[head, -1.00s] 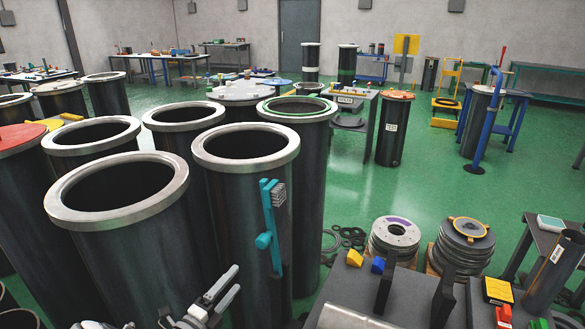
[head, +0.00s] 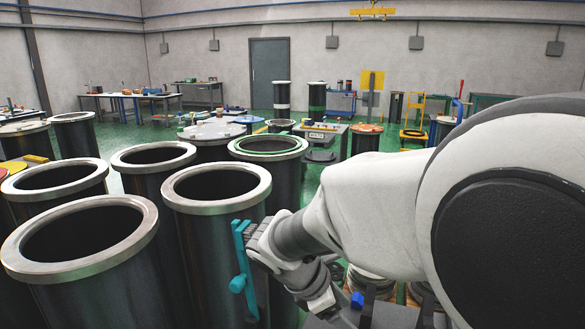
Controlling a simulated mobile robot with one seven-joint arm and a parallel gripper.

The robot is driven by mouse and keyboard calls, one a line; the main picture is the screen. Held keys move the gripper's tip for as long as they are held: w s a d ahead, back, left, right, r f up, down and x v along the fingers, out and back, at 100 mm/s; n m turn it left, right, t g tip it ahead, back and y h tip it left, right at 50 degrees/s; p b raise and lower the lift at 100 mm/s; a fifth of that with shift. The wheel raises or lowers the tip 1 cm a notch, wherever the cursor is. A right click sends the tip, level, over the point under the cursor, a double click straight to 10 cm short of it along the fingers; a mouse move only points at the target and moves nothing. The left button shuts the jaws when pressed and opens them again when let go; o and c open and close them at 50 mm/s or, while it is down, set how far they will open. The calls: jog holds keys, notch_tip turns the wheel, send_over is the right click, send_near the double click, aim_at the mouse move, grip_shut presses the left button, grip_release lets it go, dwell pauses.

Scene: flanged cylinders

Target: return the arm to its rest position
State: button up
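My arm enters from the right edge as large white and dark grey links (head: 375,215) and reaches down and left. Its far end, a grey and white wrist part (head: 290,245), overlaps the picture just right of a teal bar with a round knob (head: 241,262). The teal bar shows against the side of the nearest middle flanged cylinder (head: 216,184). I cannot tell whether the arm's end touches it. My gripper's fingers cannot be made out, so its opening and any hold are unclear.
Several open dark cylinders with pale flanges crowd the left, including a big near one (head: 78,238). A green-ringed cylinder (head: 268,146) stands behind the wrist. A bench with a blue block (head: 357,300) lies below my arm. Green floor and workbenches (head: 130,105) lie farther back.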

jog(key=s+d+r+m+t+y, duration=0.1)
jog(key=s+d+r+m+y, duration=0.1)
jog(key=s+m, duration=0.5)
jog(key=s+d+r+m+t+y, duration=0.2)
jog(key=s+r+m+y, duration=0.2)
jog(key=m, duration=0.8)
jog(key=shift+s+d+r+m+y, duration=0.15)
jog(key=shift+s+r+m+y, duration=0.15)
jog(key=shift+s+r, duration=1.1)
jog(key=shift+s+f, duration=0.1)
jog(key=shift+f, duration=0.1)
